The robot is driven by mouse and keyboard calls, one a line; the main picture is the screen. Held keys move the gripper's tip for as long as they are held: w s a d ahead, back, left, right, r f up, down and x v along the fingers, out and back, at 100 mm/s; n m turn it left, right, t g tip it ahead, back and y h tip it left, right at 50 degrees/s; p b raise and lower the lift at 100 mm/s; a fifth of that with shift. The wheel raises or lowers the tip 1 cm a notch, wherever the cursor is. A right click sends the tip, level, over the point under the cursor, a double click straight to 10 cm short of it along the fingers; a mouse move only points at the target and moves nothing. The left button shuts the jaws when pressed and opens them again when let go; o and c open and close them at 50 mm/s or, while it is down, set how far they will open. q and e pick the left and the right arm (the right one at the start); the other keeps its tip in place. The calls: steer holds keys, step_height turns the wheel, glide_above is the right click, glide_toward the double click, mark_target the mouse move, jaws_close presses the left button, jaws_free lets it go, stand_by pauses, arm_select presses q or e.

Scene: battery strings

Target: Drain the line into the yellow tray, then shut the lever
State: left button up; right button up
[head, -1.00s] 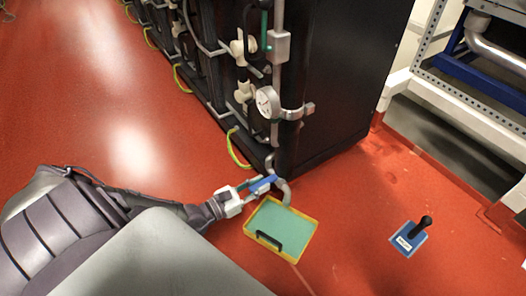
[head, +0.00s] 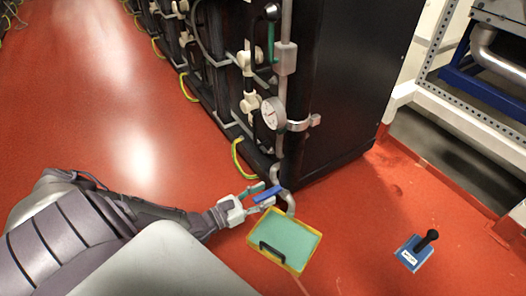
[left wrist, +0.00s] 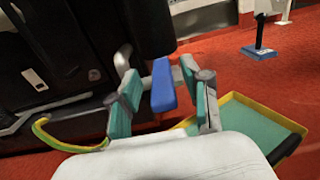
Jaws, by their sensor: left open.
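The blue lever (head: 268,193) sits on the grey drain pipe (head: 290,203) at the foot of the black rack. My left gripper (head: 261,199) is at the lever. In the left wrist view the lever (left wrist: 163,88) stands between the two spread, teal-padded fingers (left wrist: 163,103), with gaps on both sides. The yellow tray (head: 311,254) lies on the floor just below the pipe's end, with a flat teal surface inside and a black handle. I cannot tell whether that surface is liquid, and no stream shows. My right gripper is out of view.
A round gauge (head: 273,112) is on the pipe above. The black rack (head: 345,90) rises beside the lever. A blue block with a black post (head: 414,252) stands on the floor at right. Open red floor lies between it and the tray.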

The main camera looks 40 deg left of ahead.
arm_select(q)
steer(key=v, duration=1.1)
steer(key=shift+s+a, duration=0.15)
steer(key=shift+s, duration=0.2)
